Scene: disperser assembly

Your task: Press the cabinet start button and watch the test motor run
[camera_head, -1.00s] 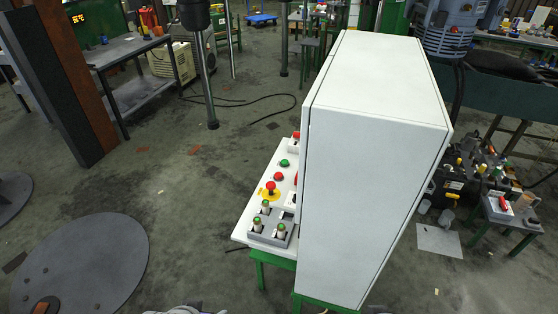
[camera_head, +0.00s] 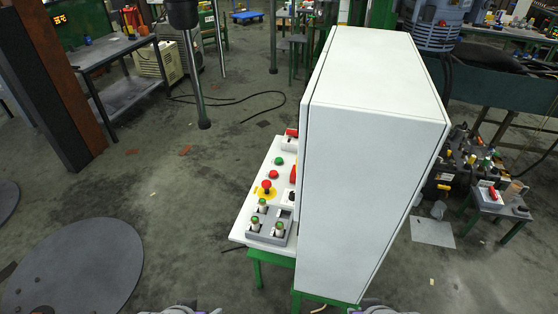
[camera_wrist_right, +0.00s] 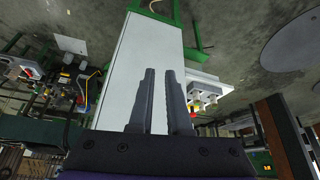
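The white cabinet (camera_head: 375,150) stands upright mid-view in the head view. Its control panel (camera_head: 243,228) juts out on the left, with a green button (camera_head: 278,160), a red button (camera_head: 273,174), a red mushroom button (camera_head: 266,186) on yellow, and several green-topped switches (camera_head: 255,222). No label tells which is start. A grey-blue motor (camera_head: 437,25) is at the upper right; I cannot tell if it turns. In the right wrist view my right gripper (camera_wrist_right: 161,72) is empty, its fingers a little apart before the cabinet (camera_wrist_right: 140,50). My left gripper's fingers are not visible.
A green stand (camera_head: 256,268) carries the panel. A dark pole (camera_head: 195,85) hangs left of the cabinet. A round dark plate (camera_head: 75,265) lies on the floor at lower left. A small table with a red-handled part (camera_head: 489,195) stands right.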

